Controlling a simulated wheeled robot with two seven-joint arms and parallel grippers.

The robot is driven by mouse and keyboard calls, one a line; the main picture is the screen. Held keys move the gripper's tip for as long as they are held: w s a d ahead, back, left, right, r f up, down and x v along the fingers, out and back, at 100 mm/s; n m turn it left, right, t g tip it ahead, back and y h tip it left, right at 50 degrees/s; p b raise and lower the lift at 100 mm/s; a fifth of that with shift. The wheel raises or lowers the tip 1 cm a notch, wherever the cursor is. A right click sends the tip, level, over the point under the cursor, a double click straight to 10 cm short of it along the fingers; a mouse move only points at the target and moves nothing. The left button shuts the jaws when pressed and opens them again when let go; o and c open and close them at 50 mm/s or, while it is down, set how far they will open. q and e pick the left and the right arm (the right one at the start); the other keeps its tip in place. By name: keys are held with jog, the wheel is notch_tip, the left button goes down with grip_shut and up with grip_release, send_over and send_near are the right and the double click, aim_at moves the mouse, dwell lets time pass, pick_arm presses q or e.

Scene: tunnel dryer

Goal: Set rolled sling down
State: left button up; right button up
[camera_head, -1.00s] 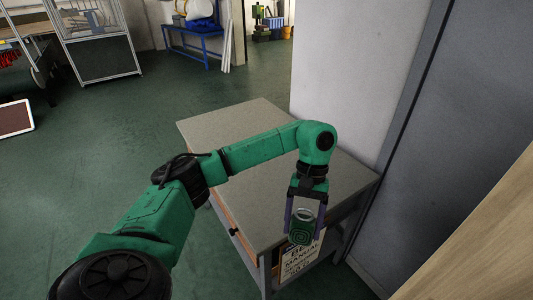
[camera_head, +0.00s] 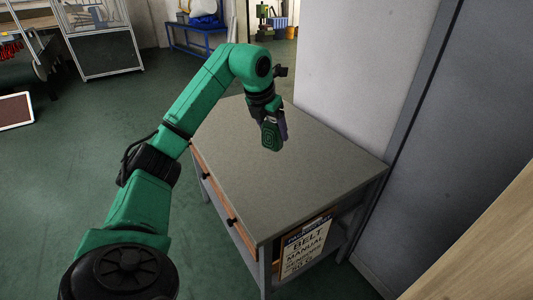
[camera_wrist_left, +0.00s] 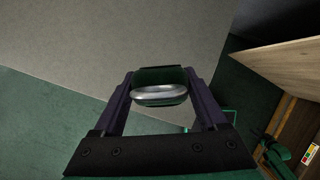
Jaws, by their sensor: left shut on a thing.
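The rolled sling (camera_head: 271,135) is a small dark green roll with a spiral pattern on its end face. My left gripper (camera_head: 278,125) is shut on it and holds it over the far half of the grey table top (camera_head: 290,185). I cannot tell whether the roll touches the surface. In the left wrist view the sling (camera_wrist_left: 160,77) sits between the two purple fingers (camera_wrist_left: 160,98), with a shiny metal ring (camera_wrist_left: 160,95) on its near side. My right gripper is not in view.
The table top is otherwise bare. A grey-white wall (camera_head: 355,75) stands along its right side. A belt manual sign (camera_head: 306,247) is below the table's near edge. A blue bench (camera_head: 195,35) stands far back, and green floor is open at left.

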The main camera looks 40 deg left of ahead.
pick_arm(q)
notch_tip(320, 180, down, 18)
jog(key=shift+p, duration=0.3)
jog(key=o, duration=1.2)
jog(key=shift+f, duration=0.15)
jog(key=o, duration=0.4)
jog(key=shift+c, duration=0.2)
jog(key=shift+r, duration=0.2)
jog(key=b+v, duration=0.1)
jog(key=v, duration=1.1)
jog(key=shift+b, duration=0.4)
jog(key=shift+d, duration=0.1)
